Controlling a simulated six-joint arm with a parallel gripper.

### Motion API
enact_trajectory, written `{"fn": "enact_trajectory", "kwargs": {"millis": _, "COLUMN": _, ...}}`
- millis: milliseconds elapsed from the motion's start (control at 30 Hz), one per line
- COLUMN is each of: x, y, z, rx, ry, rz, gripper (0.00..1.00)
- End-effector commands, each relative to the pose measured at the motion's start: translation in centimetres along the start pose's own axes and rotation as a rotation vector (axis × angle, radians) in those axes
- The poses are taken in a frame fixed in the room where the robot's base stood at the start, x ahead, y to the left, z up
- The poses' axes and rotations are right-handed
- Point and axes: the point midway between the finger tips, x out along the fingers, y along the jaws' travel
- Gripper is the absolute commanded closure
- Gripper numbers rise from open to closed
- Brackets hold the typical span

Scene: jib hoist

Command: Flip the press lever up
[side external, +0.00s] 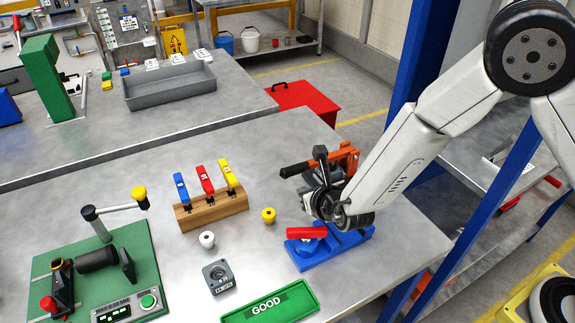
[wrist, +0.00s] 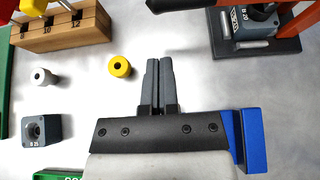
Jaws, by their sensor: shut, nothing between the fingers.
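The press is an orange-red frame (side external: 346,158) at the back right of the table, partly hidden by my wrist in the side view. Its black-handled lever (side external: 295,169) sticks out to the left, roughly level with a slight droop. In the wrist view the orange frame (wrist: 298,24) and a bit of the dark lever (wrist: 180,4) show at the top edge. A grey block (wrist: 252,20) sits on the press base. My gripper (wrist: 158,62) is shut and empty, above the table in front of the press and apart from the lever. In the side view its fingers are hard to make out.
A blue stand (side external: 300,256) with a red bar (side external: 306,232) lies close below my wrist. A yellow knob (side external: 268,215), white knob (side external: 207,240), grey block (side external: 218,277), green GOOD tray (side external: 270,304) and wooden rack (side external: 212,209) lie left. Bare table separates them.

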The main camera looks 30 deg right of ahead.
Motion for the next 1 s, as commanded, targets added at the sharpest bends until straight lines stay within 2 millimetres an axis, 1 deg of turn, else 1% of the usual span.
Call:
{"fn": "enact_trajectory", "kwargs": {"millis": 600, "x": 6.9, "y": -0.1, "z": 0.0, "rx": 0.001, "ry": 0.001, "rz": -0.001, "gripper": 1.0}}
{"fn": "enact_trajectory", "kwargs": {"millis": 800, "x": 8.3, "y": -0.1, "z": 0.0, "rx": 0.0, "ry": -0.001, "rz": -0.001, "gripper": 1.0}}
{"fn": "enact_trajectory", "kwargs": {"millis": 1000, "x": 8.9, "y": -0.1, "z": 0.0, "rx": -0.001, "ry": 0.001, "rz": 0.0, "gripper": 1.0}}
